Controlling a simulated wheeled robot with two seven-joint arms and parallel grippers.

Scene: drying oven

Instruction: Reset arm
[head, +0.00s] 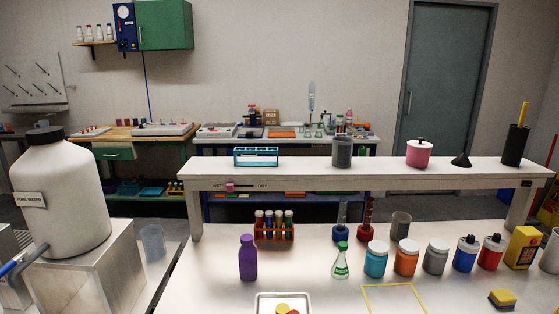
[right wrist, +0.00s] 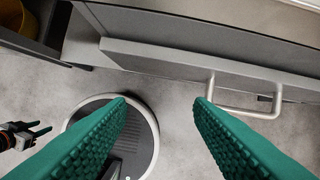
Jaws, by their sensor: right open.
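My right gripper (right wrist: 160,108) is open in the right wrist view. Its two green ribbed fingers are wide apart with nothing between them. Beyond them are the grey floor and a round dark disc with a pale rim, which seems part of my base. A small gripper with green fingers (right wrist: 42,131) at the left edge of that view looks like my left one; its fingers seem apart and empty. Neither gripper shows in the head view.
A grey front with a metal bar handle (right wrist: 245,97) lies beyond my right fingers. In the head view, a white bench (head: 215,290) holds bottles, jars and a tube rack (head: 274,232). A large white water bottle (head: 62,195) stands at left.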

